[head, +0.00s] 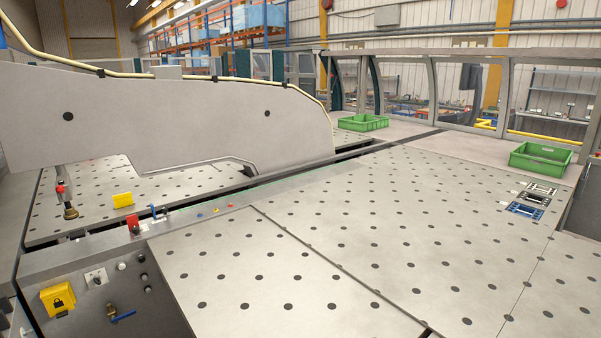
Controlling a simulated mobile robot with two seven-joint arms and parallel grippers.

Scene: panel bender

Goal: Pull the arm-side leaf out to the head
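A large grey machine arm (190,115) reaches in from the left, over a perforated table section (95,205). A narrow channel runs beside it. To the right of the channel lies a wide perforated table (390,215). A separate perforated panel (255,270) lies at its near left, with a thin seam between them. Another seam marks off a panel (560,290) at the lower right. I cannot tell which panel is the arm-side leaf, nor which part is the head. Neither of my grippers is in view.
A control corner (95,280) with knobs, a yellow lock box (57,298) and a blue-handled valve (122,317) stands at the near left. Green crates (541,158) (362,122) sit at the far side. Small framed plates (530,202) lie near the right edge. The table top is mostly clear.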

